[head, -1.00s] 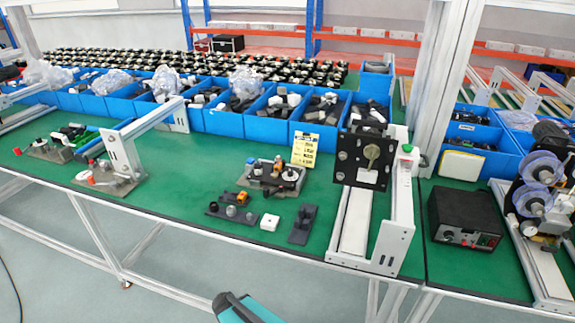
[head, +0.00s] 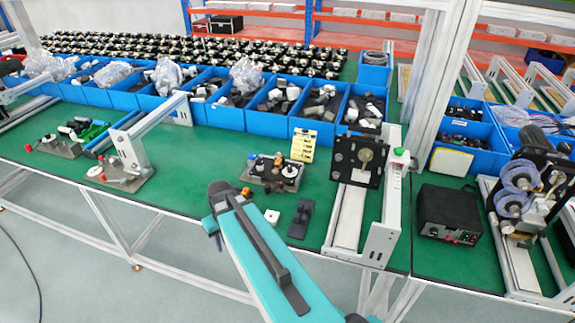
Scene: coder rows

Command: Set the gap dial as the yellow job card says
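The yellow job card (head: 303,146) stands upright on the green bench, behind and right of a small dark fixture (head: 273,172). Its writing is too small to read. To its right a black square plate (head: 357,160) with a round brass-coloured knob or dial (head: 366,155) is mounted on a light metal frame. I cannot read any marks on it or tell whether it is the gap dial. My teal arm reaches in from the bottom edge. Its dark end (head: 229,194) is over the front of the bench, left of the card and plate. The gripper's fingers cannot be made out.
Blue bins (head: 267,118) with parts line the back of the bench. A black box (head: 448,213) and a machine with purple reels (head: 515,189) stand at right. A metal arm stand (head: 133,152) is at left.

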